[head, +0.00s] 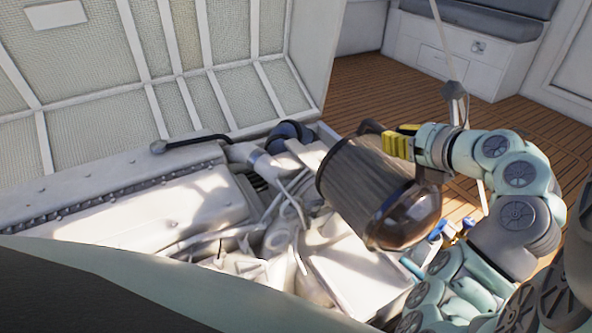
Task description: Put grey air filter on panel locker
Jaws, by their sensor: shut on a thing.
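The grey air filter (352,184) is a ribbed cylinder with a dark, shiny rounded end cap at its lower right. It is tilted and held in the air over the right side of the white engine. My gripper (397,143), with yellow finger pads, reaches in from the right and is shut on the filter near its upper right side. The far finger is partly hidden behind the filter. I cannot pick out the panel locker with certainty; a white cabinet with a small panel (462,52) stands at the back right.
The white engine (160,220) fills the open hatch at left and centre, with pipes and hoses near the filter. The raised hatch lid (180,60) stands behind it. A thin strut (447,45) rises behind my gripper. Wooden deck (385,90) lies open towards the back right.

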